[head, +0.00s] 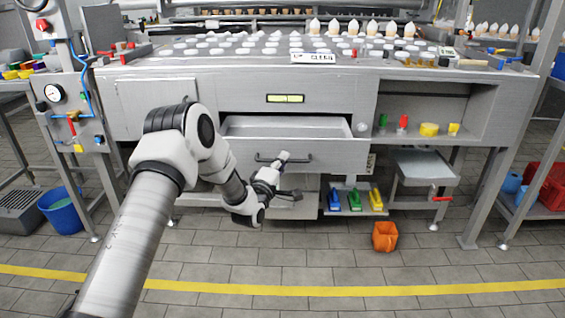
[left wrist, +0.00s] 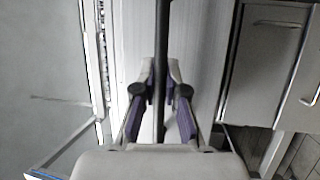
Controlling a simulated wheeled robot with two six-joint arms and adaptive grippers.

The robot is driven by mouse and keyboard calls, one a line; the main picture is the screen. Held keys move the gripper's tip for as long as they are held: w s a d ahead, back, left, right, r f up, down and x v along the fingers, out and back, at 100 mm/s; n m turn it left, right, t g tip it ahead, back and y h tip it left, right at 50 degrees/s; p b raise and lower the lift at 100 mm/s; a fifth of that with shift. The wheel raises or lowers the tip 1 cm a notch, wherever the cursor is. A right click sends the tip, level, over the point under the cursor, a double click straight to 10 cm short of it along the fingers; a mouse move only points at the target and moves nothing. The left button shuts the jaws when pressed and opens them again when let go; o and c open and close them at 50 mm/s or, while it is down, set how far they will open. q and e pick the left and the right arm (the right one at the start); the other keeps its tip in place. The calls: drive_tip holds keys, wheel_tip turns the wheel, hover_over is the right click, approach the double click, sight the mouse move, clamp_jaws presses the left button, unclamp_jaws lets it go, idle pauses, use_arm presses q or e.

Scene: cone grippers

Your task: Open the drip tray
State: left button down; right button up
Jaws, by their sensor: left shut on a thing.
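The drip tray (head: 335,153) is a wide grey metal drawer under the machine's top, in the head view. It stands pulled out, and its empty-looking inside shows behind the front panel. A dark bar handle (head: 262,158) runs across its front. My left gripper (head: 283,176) is at the handle, in front of the panel. In the left wrist view the handle (left wrist: 162,55) is a dark bar between the two purple-padded fingers of my left gripper (left wrist: 164,105), which is shut on it. The fingers hide part of the handle. My right gripper is not in view.
A closed drawer front with a yellow label (head: 285,98) is above the tray. Below stand coloured scoops (head: 354,200) on a low shelf. A yellow line (head: 330,289) crosses open floor in front.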

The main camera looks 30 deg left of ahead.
use_arm(q)
drive_tip(key=c, duration=1.2)
unclamp_jaws()
drive_tip(key=v, duration=1.2)
drive_tip(key=shift+a+f, duration=0.1)
